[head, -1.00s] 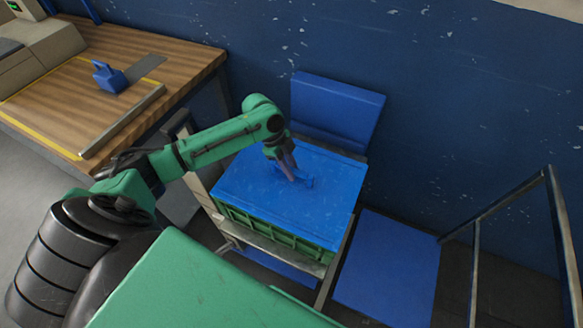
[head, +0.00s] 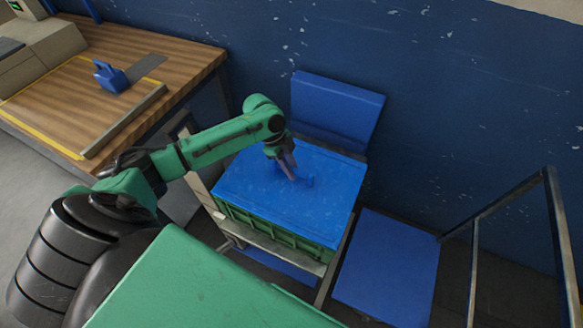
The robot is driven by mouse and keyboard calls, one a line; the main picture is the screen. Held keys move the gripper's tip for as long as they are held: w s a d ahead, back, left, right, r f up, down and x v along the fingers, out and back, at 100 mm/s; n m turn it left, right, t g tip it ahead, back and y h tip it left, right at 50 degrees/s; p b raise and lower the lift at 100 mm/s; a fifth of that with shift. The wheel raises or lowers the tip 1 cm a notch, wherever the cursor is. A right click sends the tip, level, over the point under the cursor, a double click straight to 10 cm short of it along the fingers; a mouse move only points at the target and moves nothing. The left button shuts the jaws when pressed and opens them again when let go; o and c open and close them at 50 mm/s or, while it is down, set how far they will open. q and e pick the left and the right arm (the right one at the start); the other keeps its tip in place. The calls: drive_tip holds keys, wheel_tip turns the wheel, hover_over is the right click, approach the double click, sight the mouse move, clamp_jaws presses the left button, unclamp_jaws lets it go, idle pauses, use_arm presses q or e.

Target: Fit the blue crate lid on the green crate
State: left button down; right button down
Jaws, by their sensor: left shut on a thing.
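The blue crate lid (head: 265,203) lies flat over the top of the green crate (head: 270,232), and its edges look roughly in line with the crate's walls. From this angle I cannot tell whether it is fully seated all round. The crate rests on a low stand. My left gripper (head: 290,176) is above the middle of the lid, pointing down, shut on the lid's small blue handle, which it partly hides. My right gripper is not in view.
A wooden table (head: 185,62) with a blue block-like tool (head: 110,77) stands at the upper left. A blue panel (head: 337,108) stands behind the crate by the wall. Another blue panel (head: 388,267) lies to the right, near a metal frame (head: 510,205).

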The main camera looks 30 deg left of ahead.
use_arm(q)
drive_tip(key=shift+f+b, duration=0.3)
drive_tip(key=shift+f, duration=0.2)
drive_tip(key=c, duration=1)
unclamp_jaws()
drive_tip(key=shift+c, duration=0.2)
drive_tip(key=p+v, duration=0.7)
drive_tip(key=v, duration=0.1)
drive_tip(key=shift+d, duration=0.1)
drive_tip(key=p+v, duration=0.3)
drive_tip(key=shift+r, duration=0.1)
